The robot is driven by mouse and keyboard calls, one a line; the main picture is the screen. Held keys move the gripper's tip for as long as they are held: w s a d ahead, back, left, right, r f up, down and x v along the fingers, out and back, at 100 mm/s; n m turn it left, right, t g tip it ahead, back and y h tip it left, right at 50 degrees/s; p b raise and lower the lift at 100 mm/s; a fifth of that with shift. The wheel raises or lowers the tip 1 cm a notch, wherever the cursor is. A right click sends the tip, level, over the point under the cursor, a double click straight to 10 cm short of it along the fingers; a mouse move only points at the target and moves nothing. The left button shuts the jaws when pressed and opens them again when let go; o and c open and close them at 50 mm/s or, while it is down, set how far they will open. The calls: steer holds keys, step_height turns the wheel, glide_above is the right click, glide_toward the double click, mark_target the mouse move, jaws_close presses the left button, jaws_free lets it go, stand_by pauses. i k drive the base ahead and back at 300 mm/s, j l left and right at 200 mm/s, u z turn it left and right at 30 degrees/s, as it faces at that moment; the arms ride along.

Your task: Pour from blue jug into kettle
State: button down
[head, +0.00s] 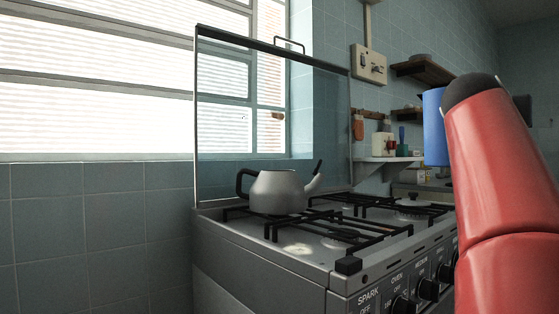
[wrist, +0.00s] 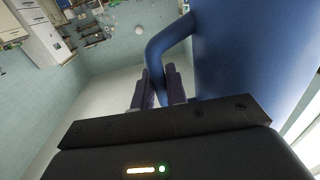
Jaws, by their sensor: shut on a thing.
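The blue jug (head: 434,126) is held up at the right in the head view, partly hidden behind my red arm. In the wrist view the jug (wrist: 250,50) fills the upper right. My gripper (wrist: 160,90) is shut on the jug's curved handle. The fingers are hidden behind my arm in the head view. The kettle (head: 278,191) is grey metal with a dark handle and a spout pointing right. It stands upright on the stove, left of the jug and apart from it. The inside of the jug is not visible.
The stove (head: 270,258) has black burner grates and front knobs. A raised glass lid (head: 270,110) stands behind the kettle. A shelf (head: 385,160) with small items is on the wall behind. The space between jug and kettle looks open.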

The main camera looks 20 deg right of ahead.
mark_target(275, 192)
steer(key=i+j, duration=0.55)
steer(key=i+j+z, duration=0.1)
steer(key=i+j, duration=0.45)
steer(key=j, duration=0.2)
steer(key=k+l, duration=0.15)
